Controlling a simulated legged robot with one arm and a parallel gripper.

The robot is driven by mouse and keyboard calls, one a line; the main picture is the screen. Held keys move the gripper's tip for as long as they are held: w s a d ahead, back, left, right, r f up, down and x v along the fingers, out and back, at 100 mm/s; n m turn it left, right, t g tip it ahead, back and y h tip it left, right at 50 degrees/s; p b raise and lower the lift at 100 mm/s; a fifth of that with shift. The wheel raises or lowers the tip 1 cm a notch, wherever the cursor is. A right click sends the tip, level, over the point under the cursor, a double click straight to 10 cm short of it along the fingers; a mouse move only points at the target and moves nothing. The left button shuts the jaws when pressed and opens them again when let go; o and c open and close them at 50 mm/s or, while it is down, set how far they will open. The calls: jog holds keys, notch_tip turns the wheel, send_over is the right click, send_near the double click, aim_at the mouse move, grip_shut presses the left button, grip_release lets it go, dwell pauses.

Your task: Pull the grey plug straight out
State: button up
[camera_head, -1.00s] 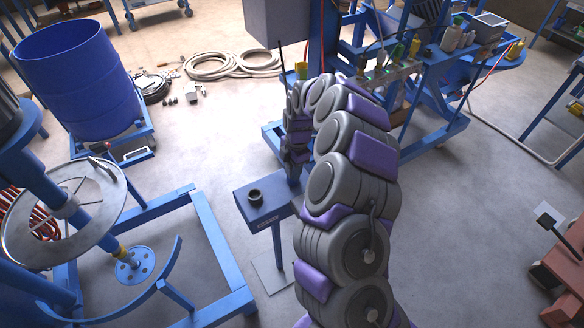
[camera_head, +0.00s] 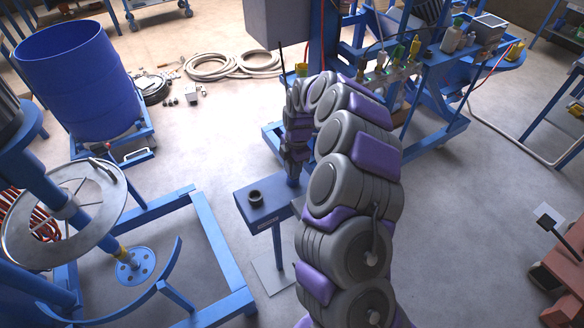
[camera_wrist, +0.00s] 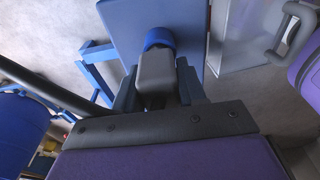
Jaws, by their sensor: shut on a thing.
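The grey plug (camera_wrist: 155,76) is a rounded block in the middle of the wrist view. Its far end meets a blue round collar (camera_wrist: 159,38) on a blue panel (camera_wrist: 190,14). I see no clear gap between plug and collar. My gripper (camera_wrist: 157,86) is shut on the plug, with a dark finger on each side. In the head view my gripper (camera_head: 293,170) points down at the far right end of the small blue pedestal box (camera_head: 268,212). The plug cannot be made out there.
A black round socket (camera_head: 255,197) stands on the pedestal top, left of my gripper. A blue bench (camera_head: 440,95) with bottles stands behind. Open floor (camera_head: 465,215) is at right.

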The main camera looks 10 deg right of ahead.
jog(key=shift+r+p, duration=0.5)
jog(key=shift+r, duration=1.9)
jog(key=shift+r, duration=0.1)
jog(key=shift+r+p, duration=0.7)
jog(key=shift+r, duration=1.25)
